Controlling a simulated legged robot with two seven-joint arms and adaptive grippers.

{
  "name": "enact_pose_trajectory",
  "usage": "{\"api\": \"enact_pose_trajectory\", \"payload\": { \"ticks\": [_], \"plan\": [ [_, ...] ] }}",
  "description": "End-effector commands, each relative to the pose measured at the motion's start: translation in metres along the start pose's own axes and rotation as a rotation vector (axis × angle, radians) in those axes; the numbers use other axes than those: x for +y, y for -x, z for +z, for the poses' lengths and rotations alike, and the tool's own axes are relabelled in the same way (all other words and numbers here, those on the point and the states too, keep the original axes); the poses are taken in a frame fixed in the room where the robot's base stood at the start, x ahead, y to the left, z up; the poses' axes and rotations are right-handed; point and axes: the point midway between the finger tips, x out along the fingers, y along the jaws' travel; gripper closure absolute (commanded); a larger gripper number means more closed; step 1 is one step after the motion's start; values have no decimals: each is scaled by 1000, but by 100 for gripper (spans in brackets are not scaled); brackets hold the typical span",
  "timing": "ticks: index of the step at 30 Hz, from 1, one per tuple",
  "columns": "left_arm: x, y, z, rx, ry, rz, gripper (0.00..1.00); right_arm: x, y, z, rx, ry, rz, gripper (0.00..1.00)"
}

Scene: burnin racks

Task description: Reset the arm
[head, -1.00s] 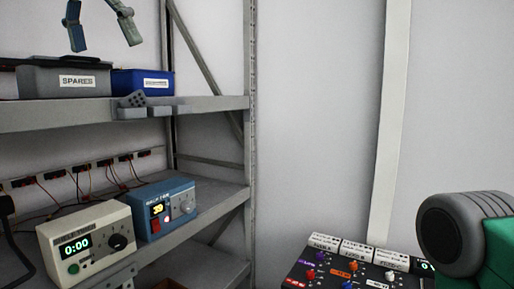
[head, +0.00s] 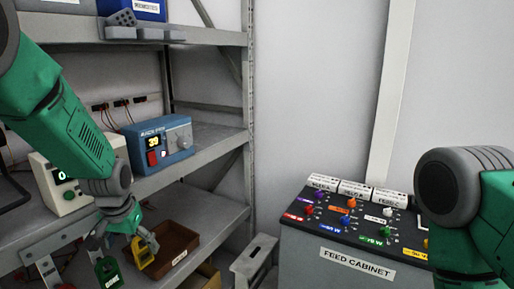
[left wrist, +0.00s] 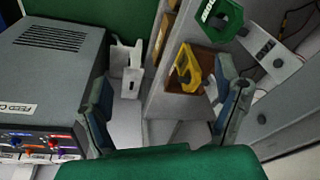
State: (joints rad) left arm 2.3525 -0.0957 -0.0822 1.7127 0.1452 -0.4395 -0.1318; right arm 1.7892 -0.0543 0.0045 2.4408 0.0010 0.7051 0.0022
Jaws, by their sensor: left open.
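My left arm comes in from the left in the head view. My left gripper (head: 124,238) points down in front of the rack's lower part, near a yellow tag (head: 146,250) and a green tag (head: 108,272). In the left wrist view the two fingers of my left gripper (left wrist: 164,100) stand wide apart with nothing held between them. The yellow tag (left wrist: 187,68) shows beyond the gap, close to one finger, and the green tag (left wrist: 218,20) is farther up. My right arm shows at the right edge of the head view; its gripper is out of view.
A metal rack (head: 215,142) holds a blue timer box (head: 160,143) and a cream box (head: 62,188), partly behind my arm. A brown tray (head: 176,245) sits low. The feed cabinet (head: 335,250) with coloured knobs stands right; a grey step stool (head: 253,258) stands between.

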Motion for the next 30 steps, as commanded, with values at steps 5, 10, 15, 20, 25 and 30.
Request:
{"api": "enact_pose_trajectory", "payload": {
  "ticks": [5, 10, 15, 20, 25, 30],
  "plan": [
    [4, -116, 99, -58, -3, -10, 16, 0, -27, 2, 0, 0, 0, 38],
    [13, -190, 207, -96, -14, -5, 16, 0, -50, 3, 0, 0, 0, 38],
    [30, -230, 318, -131, -26, 16, 16, -1, -72, 4, 0, 1, 0, 38],
    [42, -236, 388, -151, -26, 43, 16, -1, -85, 5, 0, 1, 0, 38],
    [46, -233, 413, -152, -21, 59, 16, -1, -89, 5, 0, 0, 0, 38],
    [45, -233, 414, -150, -20, 62, 16, -1, -88, 5, 0, 0, 0, 38]
  ]
}}
